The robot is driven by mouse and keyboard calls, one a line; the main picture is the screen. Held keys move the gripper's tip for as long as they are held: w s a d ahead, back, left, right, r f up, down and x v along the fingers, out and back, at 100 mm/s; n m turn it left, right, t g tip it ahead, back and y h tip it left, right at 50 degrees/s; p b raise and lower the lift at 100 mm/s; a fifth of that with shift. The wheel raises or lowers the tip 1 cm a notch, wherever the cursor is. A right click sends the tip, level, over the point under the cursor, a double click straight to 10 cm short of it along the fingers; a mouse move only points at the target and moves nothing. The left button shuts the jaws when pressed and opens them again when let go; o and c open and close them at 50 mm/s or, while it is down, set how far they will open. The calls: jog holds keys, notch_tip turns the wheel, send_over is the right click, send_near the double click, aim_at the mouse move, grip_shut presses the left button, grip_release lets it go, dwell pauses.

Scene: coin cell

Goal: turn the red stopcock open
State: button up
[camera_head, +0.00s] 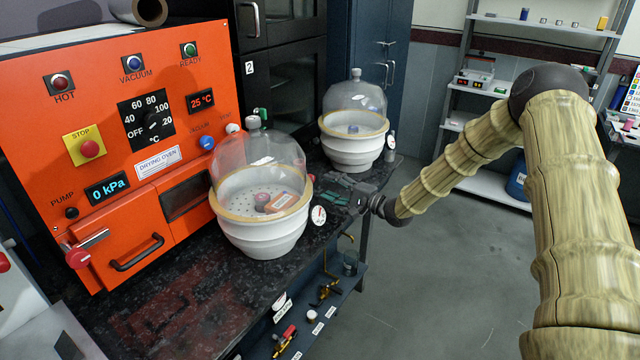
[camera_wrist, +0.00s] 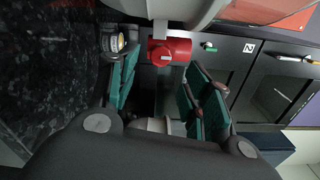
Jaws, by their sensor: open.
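The red stopcock (camera_wrist: 169,52) shows in the wrist view as a red cylinder with a round front face and a pale mark. It joins a pale stem on the side of a white bowl, which appears to be the front desiccator (camera_head: 262,235). My gripper (camera_head: 338,190) is at the right side of that desiccator in the head view, above the counter. In the wrist view my gripper (camera_wrist: 163,75) has its green fingers spread, with the stopcock showing in the gap between them near the tips. No contact is clear.
A dial gauge (camera_head: 318,215) sits at the front desiccator's lower right. A second desiccator (camera_head: 352,150) stands behind my gripper. The orange drying oven (camera_head: 115,60) is at left. The speckled counter (camera_head: 185,300) is bare in front. A lower shelf holds brass fittings (camera_head: 328,292).

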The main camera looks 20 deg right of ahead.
jog(key=v, duration=0.5)
jog(key=shift+s+d, duration=0.1)
jog(key=shift+d, duration=0.05)
dwell(0.3)
